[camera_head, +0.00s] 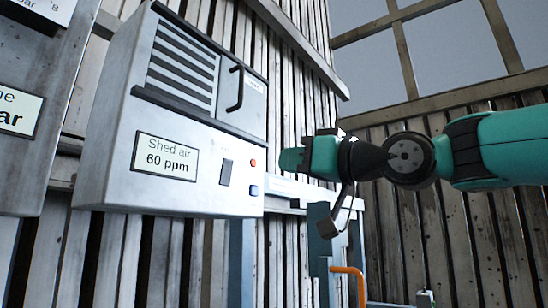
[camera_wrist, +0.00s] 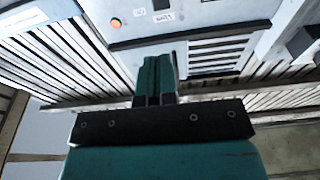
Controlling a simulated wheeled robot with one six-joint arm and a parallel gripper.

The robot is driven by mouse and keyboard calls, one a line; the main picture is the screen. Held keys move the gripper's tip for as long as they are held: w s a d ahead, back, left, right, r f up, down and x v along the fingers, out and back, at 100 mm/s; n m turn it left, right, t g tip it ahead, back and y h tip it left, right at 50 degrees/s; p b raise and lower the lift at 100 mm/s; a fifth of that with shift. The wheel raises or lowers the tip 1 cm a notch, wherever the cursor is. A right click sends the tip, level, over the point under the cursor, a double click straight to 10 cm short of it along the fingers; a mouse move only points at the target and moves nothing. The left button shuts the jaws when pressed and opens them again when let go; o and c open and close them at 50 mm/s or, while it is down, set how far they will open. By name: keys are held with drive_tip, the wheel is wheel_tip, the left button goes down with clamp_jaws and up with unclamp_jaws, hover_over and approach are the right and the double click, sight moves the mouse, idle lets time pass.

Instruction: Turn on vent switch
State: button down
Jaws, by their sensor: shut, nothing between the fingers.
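The vent unit is a grey metal box (camera_head: 110,170) on the plank wall in the head view, labelled "Shed air 60 ppm". Its front has a dark rocker switch (camera_head: 226,172), an orange-red round light or button (camera_head: 253,163) and a small blue-grey square (camera_head: 254,190). I cannot tell the switch's position. My gripper (camera_head: 286,160) is shut and empty, just right of the box at about switch height, apparently apart from it. In the wrist view my shut fingers (camera_wrist: 158,63) point towards the box face (camera_wrist: 195,18), where the orange spot (camera_wrist: 115,23) shows; the switch is not clear there.
The box has louvres (camera_head: 182,65) and a door with a black handle (camera_head: 236,88) above the switch. Another grey box (camera_head: 20,150) stands at the left. A blue post and an orange pipe (camera_head: 352,272) are below my arm.

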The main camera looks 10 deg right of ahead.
drive_tip(key=shift+p+x, duration=3.5)
drive_tip(key=shift+x, duration=2.8)
drive_tip(key=shift+w+a+r, duration=0.1)
drive_tip(key=shift+r, duration=0.05)
drive_tip(key=b, duration=0.7)
approach(230, 160)
drive_tip(key=s+d+r, duration=0.4)
